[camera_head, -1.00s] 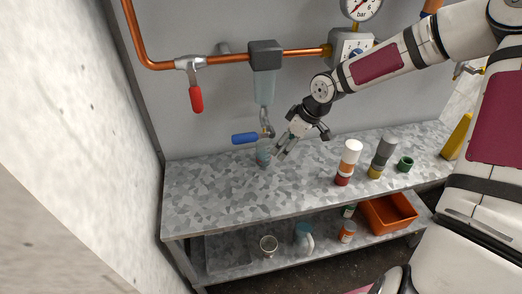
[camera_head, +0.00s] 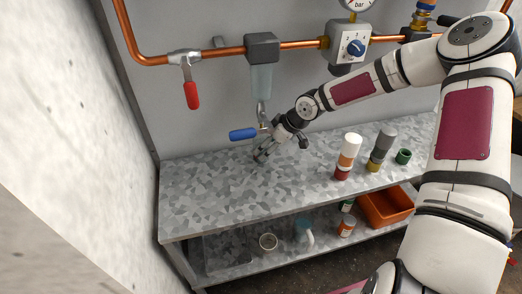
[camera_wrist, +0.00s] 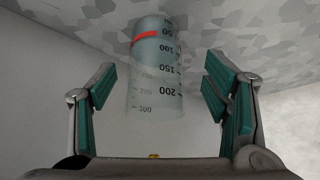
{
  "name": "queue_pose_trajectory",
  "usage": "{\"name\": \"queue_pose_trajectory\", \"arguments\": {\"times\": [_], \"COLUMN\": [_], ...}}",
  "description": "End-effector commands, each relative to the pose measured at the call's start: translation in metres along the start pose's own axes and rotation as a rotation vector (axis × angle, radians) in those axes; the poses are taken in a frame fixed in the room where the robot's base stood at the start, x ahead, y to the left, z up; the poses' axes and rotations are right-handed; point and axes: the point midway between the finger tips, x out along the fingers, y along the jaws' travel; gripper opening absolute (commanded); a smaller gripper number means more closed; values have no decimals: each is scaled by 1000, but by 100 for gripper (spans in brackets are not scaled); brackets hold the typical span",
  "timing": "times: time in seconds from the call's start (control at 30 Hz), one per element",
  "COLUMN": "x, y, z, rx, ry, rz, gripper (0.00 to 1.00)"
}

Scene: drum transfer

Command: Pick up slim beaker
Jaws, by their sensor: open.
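The slim beaker (camera_wrist: 154,75) is a clear graduated cylinder with dark numbers and a red mark near one end. In the wrist view it stands between the two green-padded fingers of my gripper (camera_wrist: 160,98), with a gap on each side. My gripper is open. In the head view my gripper (camera_head: 264,152) is low over the left back part of the metal bench (camera_head: 225,197), under the blue-handled valve. There the beaker is mostly hidden by the fingers.
A blue valve handle (camera_head: 242,134) and a clear filter bowl (camera_head: 261,82) hang just above my gripper. A white-capped bottle (camera_head: 349,148), a grey-capped bottle (camera_head: 382,145) and a green cup (camera_head: 403,156) stand to the right. The front left of the bench is clear.

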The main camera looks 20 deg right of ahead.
Motion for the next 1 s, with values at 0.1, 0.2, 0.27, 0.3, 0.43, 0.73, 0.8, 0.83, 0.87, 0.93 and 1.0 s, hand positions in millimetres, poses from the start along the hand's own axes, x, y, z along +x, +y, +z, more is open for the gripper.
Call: {"name": "queue_pose_trajectory", "arguments": {"times": [0.1,0.2,0.27,0.3,0.43,0.73,0.8,0.83,0.87,0.93,1.0], "x": [12,27,36,41,50,51,51,51,51,51,51], "y": [2,4,5,5,6,6,6,6,6,6,6], "z": [0,0,0,0,0,0,0,0,0,0,0], "rx": [0,0,0,0,0,0,0,0,0,0,0], "ry": [1,1,0,0,1,0,0,0,0,0,0], "rz": [-2,-3,-2,-2,0,0,0,0,0,0,0], "gripper": [70,70,70,70,70,58,42,36,29,22,18]}}
